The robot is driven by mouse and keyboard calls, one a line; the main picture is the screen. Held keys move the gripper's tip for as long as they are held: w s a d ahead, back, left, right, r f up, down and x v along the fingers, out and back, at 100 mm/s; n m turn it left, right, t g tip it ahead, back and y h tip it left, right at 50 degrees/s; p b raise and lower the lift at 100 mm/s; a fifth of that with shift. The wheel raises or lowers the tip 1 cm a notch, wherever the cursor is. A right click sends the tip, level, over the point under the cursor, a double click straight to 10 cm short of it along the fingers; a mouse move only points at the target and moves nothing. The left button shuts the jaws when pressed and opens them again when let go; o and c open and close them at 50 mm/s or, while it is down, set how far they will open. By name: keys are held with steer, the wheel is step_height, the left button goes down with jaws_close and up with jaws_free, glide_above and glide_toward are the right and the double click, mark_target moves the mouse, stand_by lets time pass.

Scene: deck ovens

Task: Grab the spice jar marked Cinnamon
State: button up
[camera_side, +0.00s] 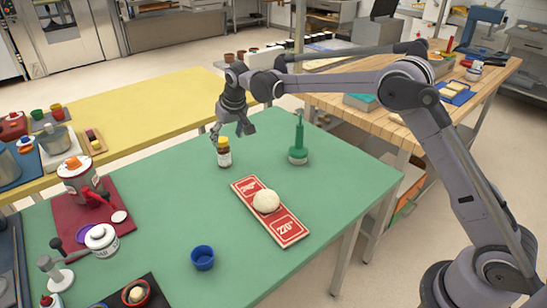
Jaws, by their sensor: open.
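A small spice jar (223,152) with a yellow cap and brown contents stands upright on the green table (165,205). Its pale label is too small to read, so I cannot tell whether it says Cinnamon. My gripper (230,135) points down, open and empty, at the end of my arm. Its fingers are just above and around the jar's cap level in the picture; I cannot tell whether they touch it.
A green bottle-like tool (299,145) stands right of the jar. A red board (288,228) with a dough ball (266,201) lies in front. A blue cup (203,257) stands near the front. A red mat (68,207) with canisters is at left. Clear table surrounds the jar.

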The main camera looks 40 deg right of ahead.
mark_target(224, 147)
steer(key=shift+x, duration=4.6)
steer(key=shift+w+a, duration=0.15)
steer(key=c, duration=1.3)
